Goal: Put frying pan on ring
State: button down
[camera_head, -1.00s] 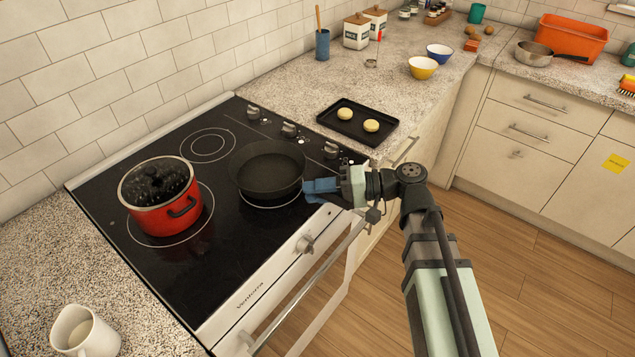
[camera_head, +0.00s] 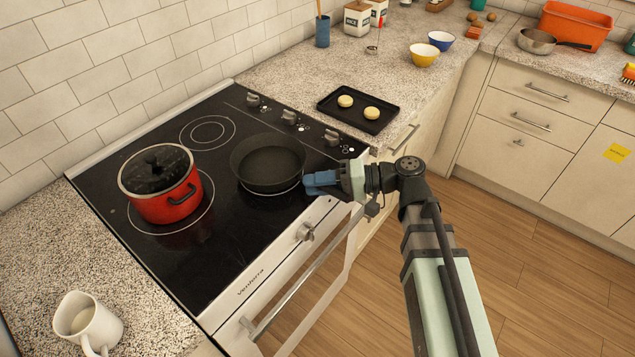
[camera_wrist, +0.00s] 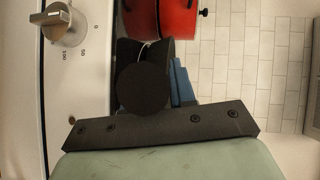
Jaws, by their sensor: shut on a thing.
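The black frying pan (camera_head: 268,165) is level over the front-right ring (camera_head: 272,195) of the black glass cooktop. Only the near arc of that ring shows; the pan hides the rest. I cannot tell whether the pan's base touches the glass. My gripper (camera_head: 318,182), with blue fingers, is shut on the pan's handle at the right of the pan. The handle is mostly hidden by the fingers in the head view. In the wrist view, a dark round handle end (camera_wrist: 143,88) sits in front of the blue finger (camera_wrist: 182,85).
A red lidded pot (camera_head: 165,190) stands on the front-left ring, left of the pan. The rear ring (camera_head: 208,132) is empty. A black tray (camera_head: 358,109) with two pale buns lies on the counter to the right. A white mug (camera_head: 88,320) stands at lower left.

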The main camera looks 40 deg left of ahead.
jog(key=shift+f, duration=0.4)
jog(key=c, duration=0.8)
grip_release()
jog(key=shift+c, duration=0.2)
jog(key=shift+f, duration=0.1)
jog(key=shift+w+d, duration=0.1)
jog(key=v, duration=1.3)
jog(key=shift+w+d, duration=0.15)
jog(key=shift+w, duration=0.05)
